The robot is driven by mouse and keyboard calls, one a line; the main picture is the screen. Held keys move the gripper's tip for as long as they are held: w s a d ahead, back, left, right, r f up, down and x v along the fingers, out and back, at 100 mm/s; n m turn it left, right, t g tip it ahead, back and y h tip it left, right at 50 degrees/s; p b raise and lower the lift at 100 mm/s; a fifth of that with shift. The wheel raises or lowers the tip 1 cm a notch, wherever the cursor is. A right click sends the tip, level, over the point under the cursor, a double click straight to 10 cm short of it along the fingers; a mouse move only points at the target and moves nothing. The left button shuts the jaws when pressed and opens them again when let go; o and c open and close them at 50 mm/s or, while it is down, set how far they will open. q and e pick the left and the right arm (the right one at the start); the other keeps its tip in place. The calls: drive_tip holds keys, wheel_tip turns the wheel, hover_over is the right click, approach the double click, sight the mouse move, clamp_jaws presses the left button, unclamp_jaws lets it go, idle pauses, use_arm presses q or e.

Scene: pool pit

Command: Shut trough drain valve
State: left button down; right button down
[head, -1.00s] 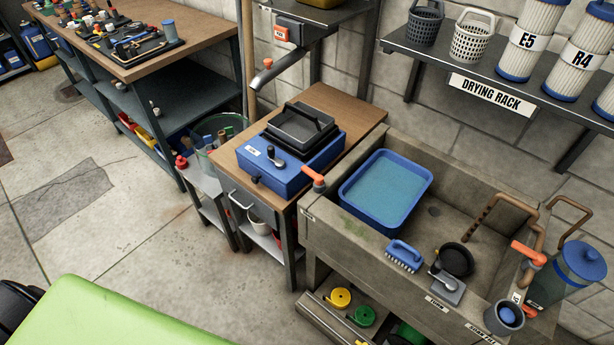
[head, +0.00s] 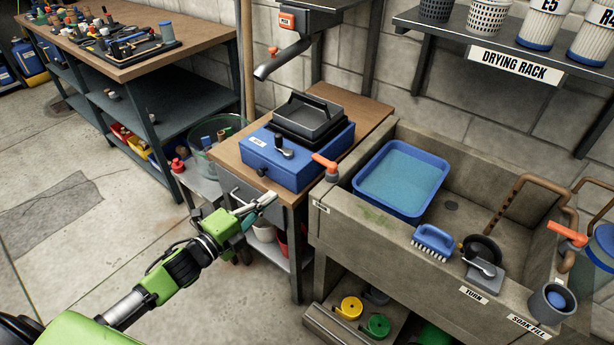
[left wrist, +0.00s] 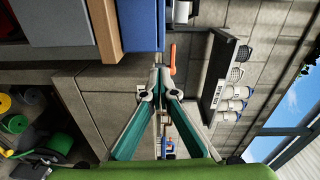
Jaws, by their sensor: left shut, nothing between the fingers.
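The stone trough (head: 385,226) stands at the right. An orange-handled valve (head: 328,166) sits at its left end, above a small label too small to read. A second orange-handled valve (head: 567,234) is at the trough's right end. I cannot tell from the labels which one is the drain valve. My left gripper (head: 266,202) is shut and empty, in front of the wooden bench, left of and lower than the left valve, apart from it. In the left wrist view its fingertips (left wrist: 158,78) meet, with an orange handle (left wrist: 172,58) beyond them. My right gripper is not in view.
A blue tub (head: 402,180) of water sits in the trough. A blue brush (head: 434,242) and a grey lever (head: 484,268) are on the front rim. A blue box (head: 297,160) stands on the wooden bench (head: 372,108). The floor at left is clear.

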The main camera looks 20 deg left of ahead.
sight(315, 160)
use_arm(q)
drive_tip(key=shift+s+d+r+m+h, duration=0.1)
drive_tip(key=shift+d+r+m+h, duration=0.2)
drive_tip(key=shift+r, duration=0.3)
drive_tip(key=shift+d+r+m+h, duration=0.3)
drive_tip(key=shift+r, duration=0.3)
drive_tip(key=p+x, duration=0.1)
drive_tip(key=x, duration=1.3)
drive_tip(key=shift+w+a+b, duration=0.15)
drive_tip(key=shift+w+b, duration=0.2)
drive_tip(key=shift+w, duration=0.5)
drive_tip(key=shift+a, duration=0.1)
